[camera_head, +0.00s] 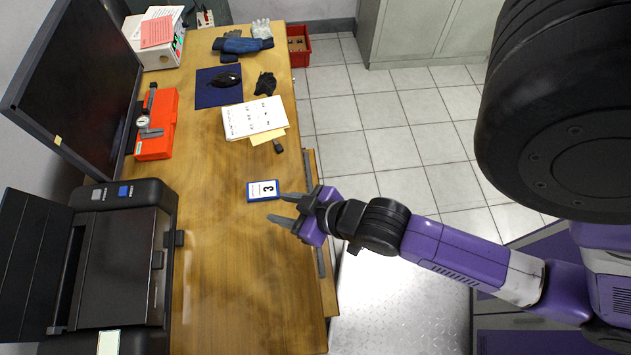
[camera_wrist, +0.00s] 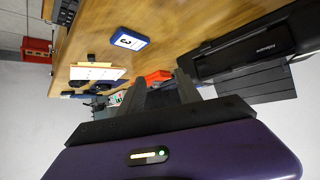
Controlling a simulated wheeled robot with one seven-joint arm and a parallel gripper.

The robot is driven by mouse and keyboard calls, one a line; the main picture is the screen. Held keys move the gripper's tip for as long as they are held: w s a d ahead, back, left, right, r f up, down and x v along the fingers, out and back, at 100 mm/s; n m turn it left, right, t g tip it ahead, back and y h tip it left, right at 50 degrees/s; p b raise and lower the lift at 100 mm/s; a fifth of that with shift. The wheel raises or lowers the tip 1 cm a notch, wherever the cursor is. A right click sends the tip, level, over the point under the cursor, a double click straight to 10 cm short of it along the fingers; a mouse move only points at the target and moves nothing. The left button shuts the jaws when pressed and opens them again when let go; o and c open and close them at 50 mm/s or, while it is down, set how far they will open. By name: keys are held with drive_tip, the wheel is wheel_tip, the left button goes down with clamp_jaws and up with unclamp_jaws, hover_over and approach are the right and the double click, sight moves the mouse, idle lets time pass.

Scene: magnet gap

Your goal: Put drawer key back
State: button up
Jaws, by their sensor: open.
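I cannot make out a key shape in either view. A small blue-edged block (camera_head: 263,190) with a white face and the number 3 lies flat on the wooden desk (camera_head: 225,270); it also shows in the wrist view (camera_wrist: 130,38). My gripper (camera_head: 284,208) is open and appears empty, its fingers pointing left over the desk's right edge, just below and right of the block in the head view. Its fingers also show in the wrist view (camera_wrist: 165,90). A drawer front (camera_head: 327,280) appears along the desk's right side, partly hidden by my gripper.
A small dark object (camera_head: 278,147) lies near white papers (camera_head: 254,118). A mouse (camera_head: 226,78) rests on a blue mat; gloves (camera_head: 243,42) lie beyond. An orange case (camera_head: 157,125), monitor (camera_head: 78,80) and printer (camera_head: 120,255) line the left. The desk's lower middle is clear.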

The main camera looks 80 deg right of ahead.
drive_tip(key=s+a+r+n+t+y, duration=0.1)
drive_tip(key=s+a+r+t, duration=0.1)
drive_tip(key=r, duration=0.5)
drive_tip(key=s+a+r+n+t+y, duration=0.1)
drive_tip(key=s+a+r+n+t, duration=0.1)
drive_tip(key=s+a+r, duration=0.2)
wheel_tip(320, 180, up, 3)
drive_tip(key=shift+s+a+r+t+y, duration=0.2)
drive_tip(key=shift+s+a+t+y, duration=0.2)
drive_tip(key=shift+s, duration=0.7)
wheel_tip(320, 180, down, 4)
drive_tip(key=b, duration=0.4)
drive_tip(key=shift+f, duration=0.15)
